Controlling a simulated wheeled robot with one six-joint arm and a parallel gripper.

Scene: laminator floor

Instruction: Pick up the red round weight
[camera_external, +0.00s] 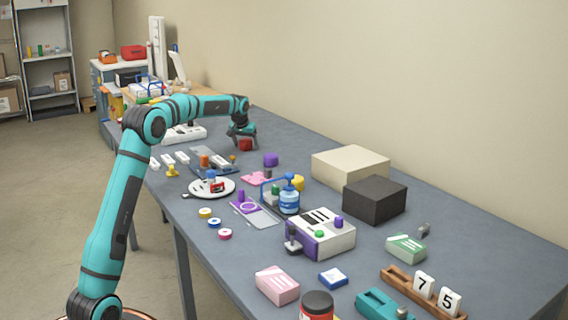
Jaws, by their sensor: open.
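The red round weight (246,145) stands on the grey table towards its far end, just below my gripper (242,137). My teal arm reaches over the table from the left, and my gripper points down at the weight. The jaws are open, with the fingertips at or just above the weight's top. The view is too small to tell whether they touch it or lie around it. The upper part of the weight is partly hidden by my gripper.
A purple round weight (271,160) stands close by, to the right and nearer. A white plate (228,187) with small items and a grey tray (203,165) lie nearer. Beige (350,166) and black (375,199) boxes stand to the right by the wall. A white power strip (184,134) lies left.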

